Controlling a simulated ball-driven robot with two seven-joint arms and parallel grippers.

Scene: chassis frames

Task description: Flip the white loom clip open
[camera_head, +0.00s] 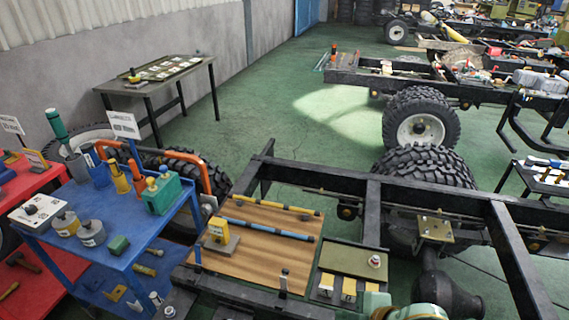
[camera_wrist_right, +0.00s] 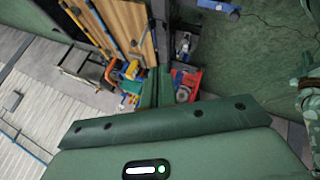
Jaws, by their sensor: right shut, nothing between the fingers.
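I cannot surely pick out a white loom clip in either view. A wooden board (camera_head: 255,262) lies on the chassis frame with a yellow loom tube (camera_head: 270,205) and a blue loom tube (camera_head: 265,229) across it. A yellow block with a pale label (camera_head: 217,229) stands on a grey base at the board's left. The board also shows at the top of the right wrist view (camera_wrist_right: 134,22). My right gripper (camera_wrist_right: 158,78) is shut and empty, its dark green fingers apart from the board. My left gripper is not in view.
A blue cart (camera_head: 105,220) with tools and tins stands left of the board. A green tray (camera_head: 352,262) with a white-topped knob (camera_head: 374,261) sits to its right. Black chassis rails (camera_head: 440,197) run behind and right.

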